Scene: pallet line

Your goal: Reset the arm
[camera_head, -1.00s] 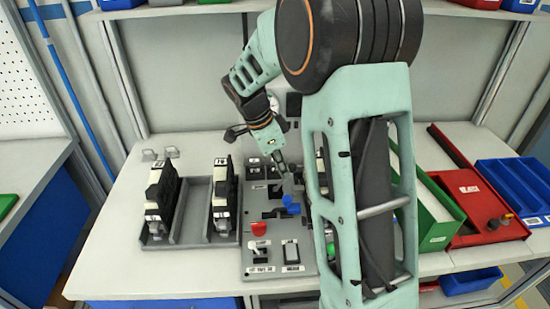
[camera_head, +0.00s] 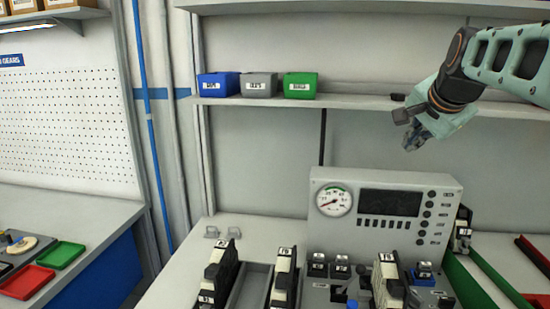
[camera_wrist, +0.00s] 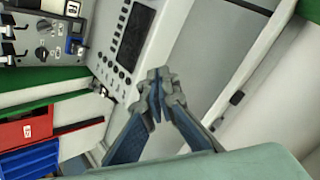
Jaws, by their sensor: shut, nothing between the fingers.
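My gripper (camera_head: 418,143) is up at the right in the head view, in front of the back panel and just below the shelf. It is apart from everything on the bench. In the wrist view my gripper (camera_wrist: 156,82) shows with its fingertips together and nothing between them. The grey control panel (camera_head: 385,213) with a round gauge (camera_head: 334,201) and dark screen stands below and left of it. The same panel (camera_wrist: 112,60) lies behind the fingers in the wrist view.
Blue (camera_head: 217,86), grey (camera_head: 258,86) and green (camera_head: 300,86) bins sit on the shelf (camera_head: 360,99). Several black-and-white modules (camera_head: 285,275) stand on the bench front. A green-walled tray (camera_head: 488,285) is at right. The wrist view shows red (camera_wrist: 28,132) and blue (camera_wrist: 30,160) bins.

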